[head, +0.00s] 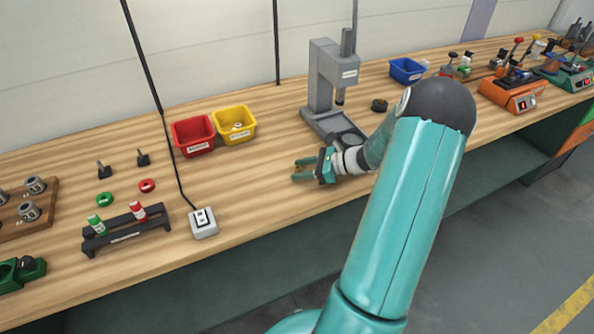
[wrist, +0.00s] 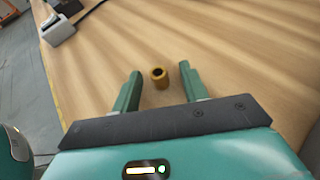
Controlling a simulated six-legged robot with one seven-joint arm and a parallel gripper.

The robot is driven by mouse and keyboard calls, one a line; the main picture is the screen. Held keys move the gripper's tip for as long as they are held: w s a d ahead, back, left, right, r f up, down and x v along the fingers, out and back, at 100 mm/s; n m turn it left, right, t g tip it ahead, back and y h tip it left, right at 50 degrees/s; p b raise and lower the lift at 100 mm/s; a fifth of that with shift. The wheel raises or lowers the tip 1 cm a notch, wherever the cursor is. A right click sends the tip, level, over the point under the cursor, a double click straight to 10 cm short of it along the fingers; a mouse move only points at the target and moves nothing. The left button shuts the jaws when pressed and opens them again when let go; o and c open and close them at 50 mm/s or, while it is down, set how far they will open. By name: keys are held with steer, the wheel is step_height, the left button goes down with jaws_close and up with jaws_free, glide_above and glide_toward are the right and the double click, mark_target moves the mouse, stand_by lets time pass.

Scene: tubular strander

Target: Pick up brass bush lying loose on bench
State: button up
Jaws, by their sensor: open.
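The brass bush (wrist: 159,78) is a small gold ring-shaped cylinder with a dark bore. In the wrist view it stands on the wooden bench (wrist: 225,40), a little beyond and between the fingertips of my gripper (wrist: 160,82). The green fingers are apart, one on each side of it, with no visible contact. In the head view my gripper (head: 303,169) is low over the middle of the bench, pointing left. The bush cannot be made out clearly there, as it is small and close to the fingers.
A grey arbor press (head: 322,85) stands behind my gripper. Red (head: 193,135) and yellow (head: 235,124) bins sit at the back. Bare bench lies left of the gripper.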

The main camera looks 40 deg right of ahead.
jaws_close()
